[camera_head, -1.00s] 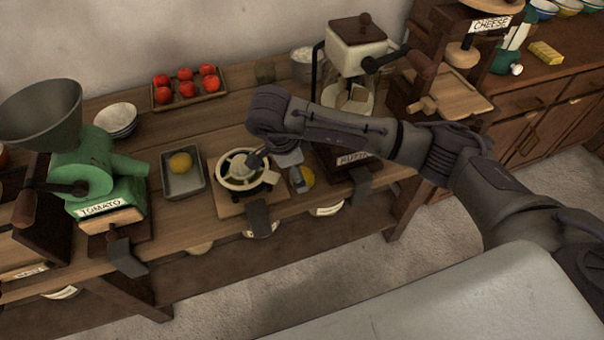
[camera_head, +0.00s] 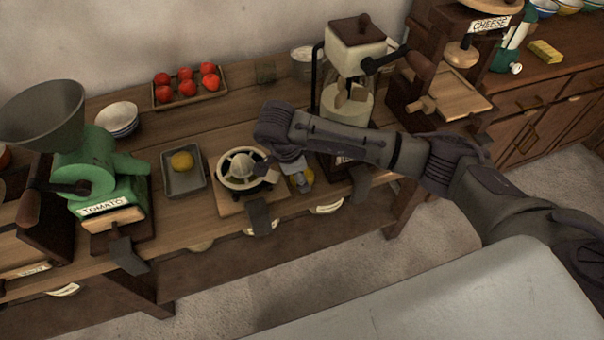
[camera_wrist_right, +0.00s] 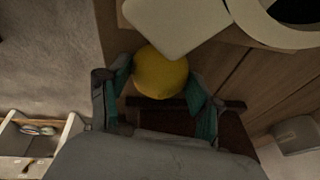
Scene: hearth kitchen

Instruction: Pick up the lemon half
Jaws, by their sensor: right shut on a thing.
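The yellow lemon half (camera_head: 308,177) is at the front of the workbench, just right of the white juicer (camera_head: 228,178), and is partly hidden by my right gripper (camera_head: 297,178). In the right wrist view the lemon half (camera_wrist_right: 160,75) sits between the two teal-padded fingers of my right gripper (camera_wrist_right: 157,80), which is shut on it. Its underside is hidden there. Another yellow lemon piece (camera_head: 182,161) lies in a grey metal tray (camera_head: 170,186) left of the juicer. My left gripper is not in view.
A green tomato mill (camera_head: 92,170) stands at the left and a cream grinder (camera_head: 352,50) behind my right arm. A tray of tomatoes (camera_head: 222,96) and stacked bowls (camera_head: 117,113) are at the back. Bench space between the tomatoes and juicer is clear.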

